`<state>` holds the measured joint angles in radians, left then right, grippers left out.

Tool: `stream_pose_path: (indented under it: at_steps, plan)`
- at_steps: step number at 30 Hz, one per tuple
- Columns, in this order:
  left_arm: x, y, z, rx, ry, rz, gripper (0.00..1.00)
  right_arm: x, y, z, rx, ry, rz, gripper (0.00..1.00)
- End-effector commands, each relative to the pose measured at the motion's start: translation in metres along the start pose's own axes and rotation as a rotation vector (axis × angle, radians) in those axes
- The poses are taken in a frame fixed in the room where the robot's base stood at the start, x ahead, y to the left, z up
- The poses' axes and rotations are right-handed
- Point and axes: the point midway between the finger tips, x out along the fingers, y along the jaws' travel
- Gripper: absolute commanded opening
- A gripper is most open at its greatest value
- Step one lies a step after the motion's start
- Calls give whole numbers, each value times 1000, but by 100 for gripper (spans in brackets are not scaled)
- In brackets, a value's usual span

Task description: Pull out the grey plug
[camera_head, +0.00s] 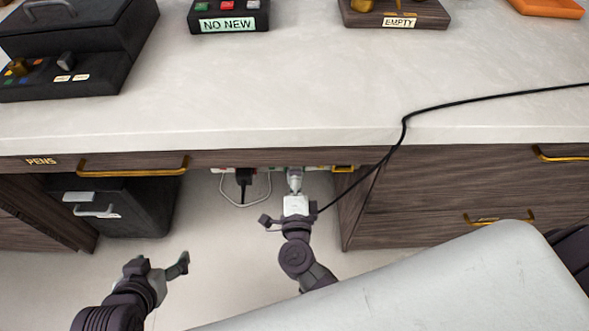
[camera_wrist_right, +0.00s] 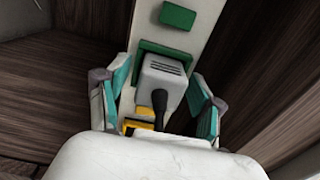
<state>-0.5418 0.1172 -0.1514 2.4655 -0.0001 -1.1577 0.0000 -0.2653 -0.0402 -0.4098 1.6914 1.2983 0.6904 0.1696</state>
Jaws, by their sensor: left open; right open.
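In the right wrist view the grey plug (camera_wrist_right: 163,82) sits in a green-framed socket (camera_wrist_right: 150,48) on a pale strip, with a black cord (camera_wrist_right: 160,108) running from it. My right gripper (camera_wrist_right: 157,88) is open, with one teal-padded finger on each side of the plug and visible gaps between. Its white body hides the bottom of that view. In the head view my right gripper (camera_head: 294,187) is under the desk edge; I cannot clearly make out the grey plug there. My left gripper (camera_head: 165,268) is open and empty over the floor at the lower left.
A black plug (camera_head: 244,177) with a cord hangs left of my right gripper. A yellow socket part (camera_wrist_right: 135,122) is close beside the grey plug. Drawers (camera_head: 450,185) flank the space on the right, a black cabinet (camera_head: 125,205) on the left. A black cable (camera_head: 480,98) crosses the desktop.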

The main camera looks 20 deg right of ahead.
Motion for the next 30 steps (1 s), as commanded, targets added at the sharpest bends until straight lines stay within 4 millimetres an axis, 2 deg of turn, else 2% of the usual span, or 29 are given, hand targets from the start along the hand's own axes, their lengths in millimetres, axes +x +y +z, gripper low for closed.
stream_pose_path:
  at_steps: [2,13,14,17,18,26,30]
  plan:
    - [0,0,2,0,-4,0,83,0,0,0,0,0,0,65]
    - [0,0,0,0,3,0,83,0,0,0,0,0,0,4]
    - [0,0,0,0,4,0,83,0,0,0,0,0,0,64]
    - [0,0,-1,0,6,-1,83,0,0,0,0,0,0,81]
    - [0,0,-1,0,7,-1,83,0,0,0,0,0,0,83]
    - [0,-1,-4,1,12,-2,83,0,0,0,0,0,0,83]
    - [0,-1,-4,1,11,-1,83,-8,1,0,-2,0,1,83]
